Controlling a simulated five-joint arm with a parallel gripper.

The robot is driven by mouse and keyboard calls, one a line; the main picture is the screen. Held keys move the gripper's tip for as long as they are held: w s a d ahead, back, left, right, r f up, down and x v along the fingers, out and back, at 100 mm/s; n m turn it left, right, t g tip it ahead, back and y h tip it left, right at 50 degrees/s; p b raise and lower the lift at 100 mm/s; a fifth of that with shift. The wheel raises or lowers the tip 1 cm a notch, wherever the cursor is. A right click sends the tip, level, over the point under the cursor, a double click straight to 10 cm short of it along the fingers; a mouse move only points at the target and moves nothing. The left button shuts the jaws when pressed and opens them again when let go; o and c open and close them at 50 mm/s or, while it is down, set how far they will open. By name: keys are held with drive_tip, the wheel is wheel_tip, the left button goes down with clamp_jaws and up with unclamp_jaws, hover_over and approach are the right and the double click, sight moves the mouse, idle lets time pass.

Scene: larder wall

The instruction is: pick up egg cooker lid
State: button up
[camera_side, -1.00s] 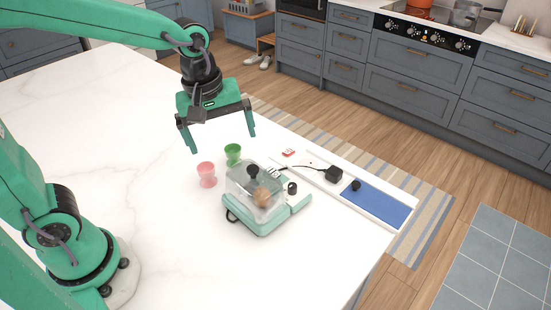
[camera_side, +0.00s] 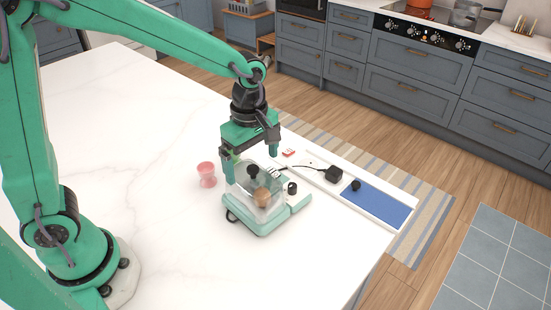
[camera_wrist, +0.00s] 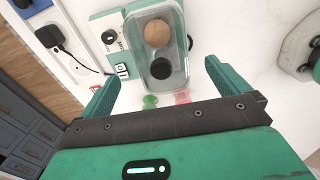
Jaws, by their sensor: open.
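The egg cooker (camera_side: 262,217) is a teal box on the white worktop, with a black dial on its right side. Its clear lid (camera_side: 238,189) sits on top, with a round black knob (camera_side: 253,170); a brown egg (camera_side: 262,197) shows through it. My gripper (camera_side: 250,168) is open and points down over the back of the cooker, fingers apart and empty. In the wrist view, the lid (camera_wrist: 176,72) and its black knob (camera_wrist: 161,68) lie ahead, between the lines of the open fingers (camera_wrist: 160,82). I cannot tell whether a finger touches the lid.
A pink egg cup (camera_side: 206,174) stands left of the cooker. A green egg cup (camera_wrist: 150,101) is mostly hidden behind my gripper in the side view. A white board with a blue pad (camera_side: 378,203), a black plug (camera_side: 334,174) and its cord lie to the right. The worktop's left side is clear.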

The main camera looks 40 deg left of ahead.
sight(254, 177)
drive_tip(key=shift+s+d+f, duration=0.1)
drive_tip(key=shift+s+f, duration=0.05)
drive_tip(key=shift+f, duration=3.05)
drive_tip(key=c, duration=1.1)
drive_tip(key=shift+o, duration=0.2)
drive_tip(key=shift+r, duration=0.15)
drive_tip(key=shift+r, duration=0.5)
drive_tip(key=r, duration=0.3)
drive_tip(key=shift+s+d+r, duration=0.1)
drive_tip(key=shift+s+d, duration=0.1)
drive_tip(key=shift+d, duration=0.05)
drive_tip(key=s+d+r, duration=0.6)
drive_tip(key=s+d, duration=0.1)
drive_tip(key=s, duration=0.1)
drive_tip(key=shift+d+r, duration=0.25)
